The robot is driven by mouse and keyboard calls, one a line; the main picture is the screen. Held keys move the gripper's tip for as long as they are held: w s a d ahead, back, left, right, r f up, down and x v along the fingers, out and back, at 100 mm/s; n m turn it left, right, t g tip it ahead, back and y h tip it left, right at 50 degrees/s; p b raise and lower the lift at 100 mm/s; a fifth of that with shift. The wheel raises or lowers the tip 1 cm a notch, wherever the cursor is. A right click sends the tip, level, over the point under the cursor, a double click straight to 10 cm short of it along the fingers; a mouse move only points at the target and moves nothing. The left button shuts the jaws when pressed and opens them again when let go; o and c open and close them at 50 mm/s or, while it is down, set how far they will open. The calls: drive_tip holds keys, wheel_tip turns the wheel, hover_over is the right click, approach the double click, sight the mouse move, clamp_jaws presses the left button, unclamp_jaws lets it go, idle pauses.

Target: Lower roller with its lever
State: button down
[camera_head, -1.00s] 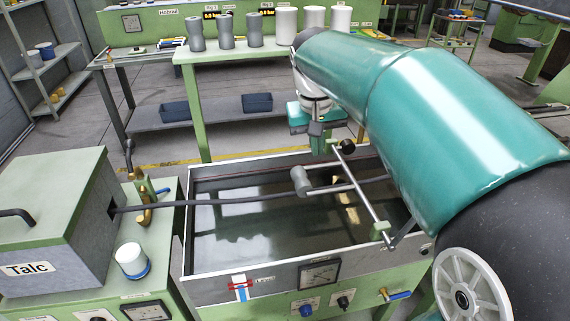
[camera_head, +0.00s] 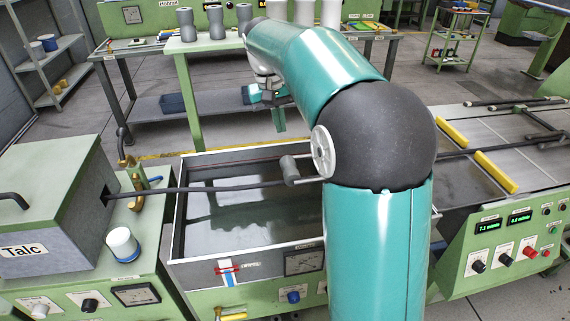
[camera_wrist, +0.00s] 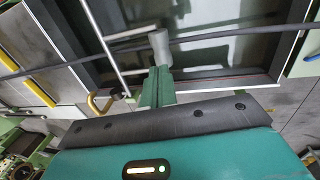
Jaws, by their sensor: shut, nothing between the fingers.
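The roller (camera_head: 290,170) is a short grey cylinder over the dark rod that crosses the water bath (camera_head: 190,262). It also shows in the wrist view (camera_wrist: 160,47), close to the rod; I cannot tell whether they touch. The thin metal lever bar (camera_wrist: 104,44) runs beside the roller in the wrist view. In the head view my arm hides most of the bar and its black knob. My gripper (camera_head: 279,128) is shut and empty above the bath's far edge. In the wrist view its green fingertips (camera_wrist: 157,72) point toward the roller, apart in depth as far as I can judge.
The talc box (camera_head: 45,210) and a white-blue cup (camera_head: 123,244) stand left of the bath. A bench (camera_head: 205,44) with grey and white cylinders is behind. A machine with yellow bars (camera_head: 494,172) stands right. A brass handle (camera_wrist: 104,104) lies near my gripper's left.

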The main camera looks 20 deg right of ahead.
approach(289, 172)
drive_tip(key=f, duration=0.3)
drive_tip(key=d+f, duration=0.1)
drive_tip(key=f, duration=0.2)
drive_tip(key=shift+s+d+f, duration=0.2)
drive_tip(key=shift+d+f, duration=0.05)
drive_tip(key=shift+f, duration=0.1)
drive_tip(key=shift+f, duration=0.1)
idle(0.4)
drive_tip(key=shift+a+f+h, duration=0.2)
drive_tip(key=shift+f+h, duration=0.1)
drive_tip(key=shift+f, duration=0.1)
wheel_tip(289, 172, down, 11)
drive_tip(key=g+h, duration=0.1)
drive_tip(key=h, duration=0.6)
drive_tip(key=shift+s+d+g+h, duration=0.15)
drive_tip(key=shift+d+g+h, duration=0.15)
drive_tip(key=shift+d+h, duration=0.15)
